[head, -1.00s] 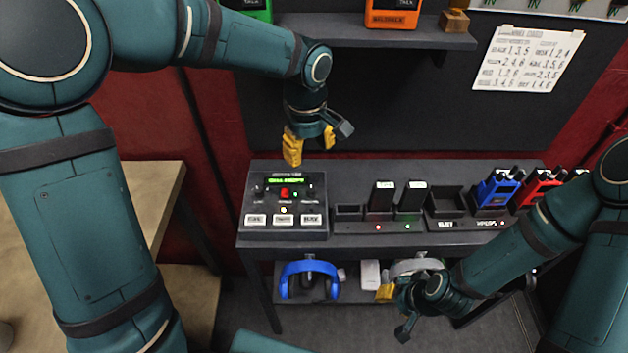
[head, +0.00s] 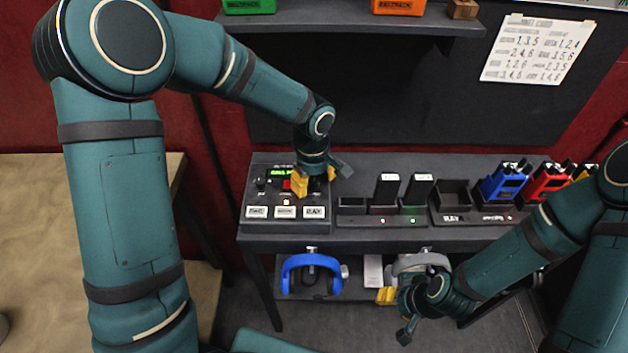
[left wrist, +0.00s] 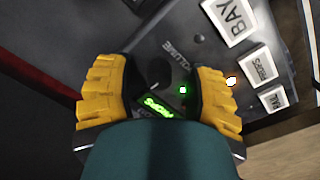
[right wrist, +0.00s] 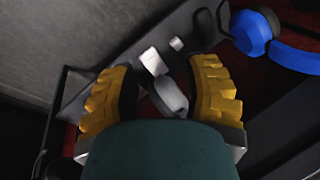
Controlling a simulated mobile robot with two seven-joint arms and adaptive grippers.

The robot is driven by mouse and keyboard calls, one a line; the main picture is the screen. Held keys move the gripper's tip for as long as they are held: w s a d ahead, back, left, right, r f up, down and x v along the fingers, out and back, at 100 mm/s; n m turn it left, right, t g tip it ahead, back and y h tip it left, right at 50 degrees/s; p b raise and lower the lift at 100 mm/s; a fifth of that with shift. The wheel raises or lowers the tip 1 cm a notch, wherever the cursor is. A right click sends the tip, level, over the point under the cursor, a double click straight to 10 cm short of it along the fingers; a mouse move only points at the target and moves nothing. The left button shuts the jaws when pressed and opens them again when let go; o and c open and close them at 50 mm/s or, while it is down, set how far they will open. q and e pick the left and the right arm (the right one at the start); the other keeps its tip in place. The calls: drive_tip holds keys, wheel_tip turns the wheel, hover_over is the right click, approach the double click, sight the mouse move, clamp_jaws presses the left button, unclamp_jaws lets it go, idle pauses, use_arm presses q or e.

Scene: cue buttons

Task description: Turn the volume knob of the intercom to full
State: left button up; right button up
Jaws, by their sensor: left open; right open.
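The intercom (head: 255,228) is a dark box at the left end of the bench, with a lit green display (head: 281,173) and white labelled buttons. My left gripper (head: 318,180) is open, pointing down over its back right part, and hides the volume knob in the head view. In the left wrist view the dark volume knob (left wrist: 158,73) lies between the two yellow fingers, beside the word VOLUME. Contact between fingers and knob cannot be told. My right gripper (head: 395,314) is open and empty, low in front of the bench's lower shelf.
Chargers with two handsets (head: 387,190) stand right of the intercom, then blue (head: 503,184) and red (head: 546,183) radios in holders. Blue headphones (head: 290,272) and grey ones (head: 419,260) are on the lower shelf. A shelf (head: 350,28) overhangs behind; a paper list (head: 537,48) hangs on the wall.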

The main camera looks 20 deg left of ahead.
use_arm(q)
drive_tip(key=shift+c, duration=0.3)
clamp_jaws()
